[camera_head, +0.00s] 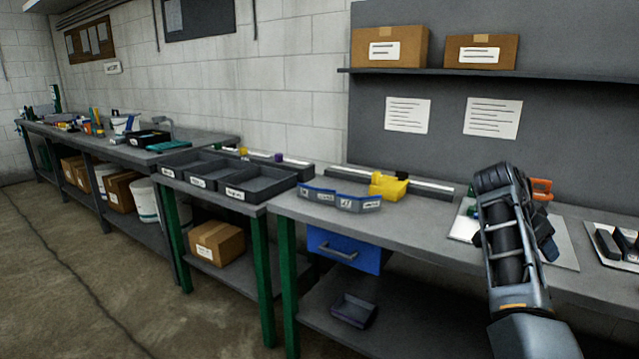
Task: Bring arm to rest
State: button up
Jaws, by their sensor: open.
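My arm (510,240) rises from the lower right of the head view, in front of the right-hand bench. Its upper end is a dark, rounded joint. My gripper (547,240) shows only partly, as dark parts just right of the arm link, over a pale sheet (566,256) on the bench. It is open. Its fingertips are mostly hidden by the arm, and I see nothing held. How high it is above the sheet, I cannot tell.
An orange-handled item (541,188) is behind the arm. A tray with dark items (613,243) is at the right edge. A shelf (560,75) with two cardboard boxes hangs above. The floor at left is clear.

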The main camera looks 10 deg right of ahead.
jog(key=s+a+f+n+t, duration=0.2)
jog(key=s+a+f+n, duration=0.15)
jog(key=f, duration=0.55)
jog(key=s+a+f+n+t, duration=0.3)
jog(key=a+f, duration=0.1)
jog(key=f, duration=0.5)
jog(key=s+a+f+n+t+y, duration=0.1)
jog(key=s+a+f+n+t, duration=0.2)
jog(key=s+a, duration=0.35)
jog(key=s+a+f+n+t+y, duration=0.1)
jog(key=s+a+f+n+y, duration=0.1)
jog(key=s+a+f+n, duration=0.35)
jog(key=s+a+r+n+t+y, duration=0.1)
jog(key=s+a+r+t+y, duration=0.15)
jog(key=s+a, duration=0.5)
jog(key=s+a+r+n+t+y, duration=0.15)
jog(key=s+a+r, duration=0.25)
jog(key=s, duration=0.7)
jog(key=s+a+r+t+y, duration=0.2)
jog(key=s+a+r, duration=0.3)
jog(key=s+r, duration=0.5)
notch_tip(320, 180, up, 4)
jog(key=shift+s+a+f+n, duration=0.1)
jog(key=shift+s+a+n, duration=0.1)
jog(key=shift+n, duration=0.15)
